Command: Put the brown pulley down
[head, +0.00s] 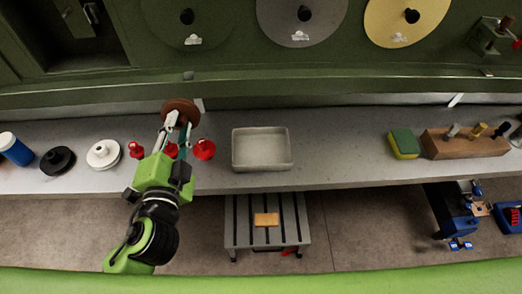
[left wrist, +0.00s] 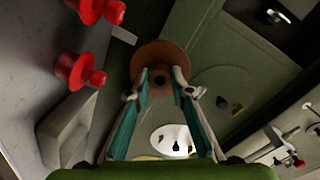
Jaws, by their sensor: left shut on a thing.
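The brown pulley (head: 181,105) is a round disc with a hub, in the head view near the back of the grey worktop (head: 340,150). My left gripper (head: 179,122) is shut on it. In the left wrist view the brown pulley (left wrist: 150,55) sits between the fingertips (left wrist: 160,82), its disc beyond them, with the green wall behind. It appears held clear of the worktop, but the size of the gap cannot be told. A white pulley (head: 103,154) and a black pulley (head: 57,160) lie to the left. My right gripper is not in view.
Red knobbed parts stand close to my left gripper, one right (head: 204,149), one left (head: 136,149), another partly hidden. A grey tray (head: 235,150) is right of it. Farther right are a sponge (head: 404,143) and a wooden tool block (head: 465,145). The worktop between tray and sponge is bare.

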